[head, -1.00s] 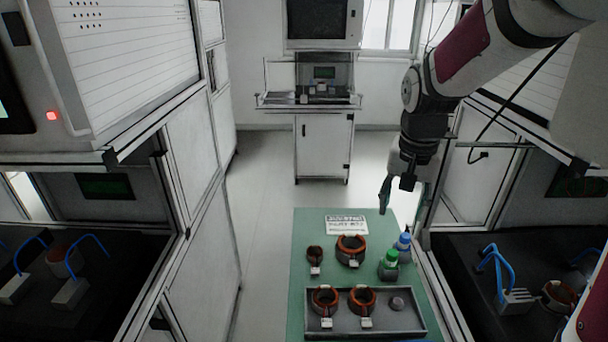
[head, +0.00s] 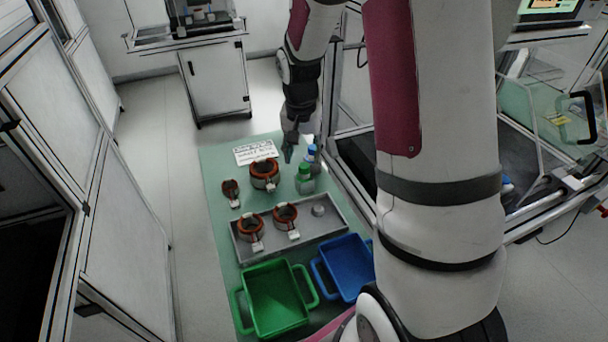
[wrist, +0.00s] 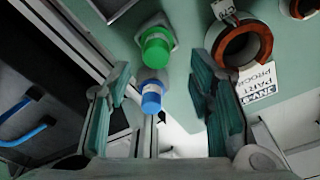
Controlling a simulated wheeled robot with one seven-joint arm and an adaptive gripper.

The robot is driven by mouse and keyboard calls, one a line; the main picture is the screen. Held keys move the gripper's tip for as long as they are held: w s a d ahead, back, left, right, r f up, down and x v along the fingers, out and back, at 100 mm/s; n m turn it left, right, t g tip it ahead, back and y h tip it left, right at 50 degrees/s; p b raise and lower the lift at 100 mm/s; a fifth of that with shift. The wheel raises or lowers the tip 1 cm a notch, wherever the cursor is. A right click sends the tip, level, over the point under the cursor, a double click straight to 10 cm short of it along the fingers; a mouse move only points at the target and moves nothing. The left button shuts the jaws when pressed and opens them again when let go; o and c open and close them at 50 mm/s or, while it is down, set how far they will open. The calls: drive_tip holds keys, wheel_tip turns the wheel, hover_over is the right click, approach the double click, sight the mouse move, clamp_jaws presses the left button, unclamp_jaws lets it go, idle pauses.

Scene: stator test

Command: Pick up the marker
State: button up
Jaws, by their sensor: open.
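No thing is clearly identifiable as a marker. In the wrist view, the green cap (wrist: 156,47) and the blue cap (wrist: 152,98) show between my fingers. My gripper (head: 289,150) is open and empty at the table's far end, just left of the blue cap in the head view. In the wrist view its two fingers (wrist: 162,105) are spread wide. The lower part of the blue-capped container is hard to make out.
Copper-wound rings, one large (head: 264,174), stand left of the containers, with a white sign (head: 255,152) behind. A grey tray (head: 322,228) holds two more rings. Green (head: 272,300) and blue (head: 345,268) bins lie nearer. A framed cabinet is close on the table's right.

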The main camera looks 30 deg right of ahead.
sight(304, 166)
wheel_tip(304, 166, down, 5)
drive_tip(key=shift+s+d+f, duration=0.1)
drive_tip(key=shift+s, duration=0.05)
drive_tip(key=c, duration=1)
